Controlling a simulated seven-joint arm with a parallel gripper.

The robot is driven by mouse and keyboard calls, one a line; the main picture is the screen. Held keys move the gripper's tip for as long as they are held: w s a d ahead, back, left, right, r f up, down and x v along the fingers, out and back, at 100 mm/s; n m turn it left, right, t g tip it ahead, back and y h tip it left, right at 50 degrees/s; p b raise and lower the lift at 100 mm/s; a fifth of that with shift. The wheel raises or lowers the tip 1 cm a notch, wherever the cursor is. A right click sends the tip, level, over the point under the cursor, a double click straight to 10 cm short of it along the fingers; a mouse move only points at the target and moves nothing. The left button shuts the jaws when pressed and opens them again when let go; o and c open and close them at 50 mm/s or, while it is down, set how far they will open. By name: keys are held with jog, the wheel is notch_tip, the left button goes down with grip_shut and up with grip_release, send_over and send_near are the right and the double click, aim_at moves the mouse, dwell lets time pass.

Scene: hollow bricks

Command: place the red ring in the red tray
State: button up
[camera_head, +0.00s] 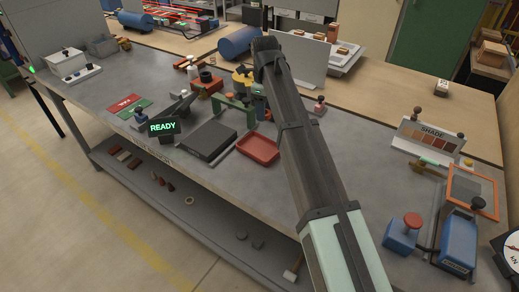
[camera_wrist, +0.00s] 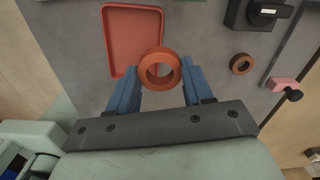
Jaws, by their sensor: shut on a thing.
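My gripper (camera_wrist: 160,82), with two blue fingers, is shut on the red ring (camera_wrist: 146,72) in the wrist view. The ring is a thick orange-red hoop, and its open hole faces the camera. The red tray (camera_wrist: 132,30) is a shallow rectangle with a raised rim, lying behind the ring to the upper left; the ring overlaps its lower right corner in this view. The tray looks empty where it shows. It also lies on the grey bench in the head view (camera_head: 258,149). There, my arm hides the ring and most of my gripper.
A smaller dark red ring (camera_wrist: 233,65) lies right of the held ring. A black switch box (camera_wrist: 240,14) and a pink piece (camera_wrist: 285,83) are near it. In the head view, a dark grey plate (camera_head: 208,140) is left of the tray, and a green stand (camera_head: 236,104) is behind.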

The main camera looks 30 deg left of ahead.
send_over(259, 149)
jog(key=shift+d+f, duration=0.15)
jog(key=shift+f, duration=5)
jog(key=shift+f, duration=0.15)
jog(key=o, duration=0.8)
jog(key=shift+o, duration=0.2)
notch_tip(259, 149, up, 12)
jog(key=shift+s, duration=0.1)
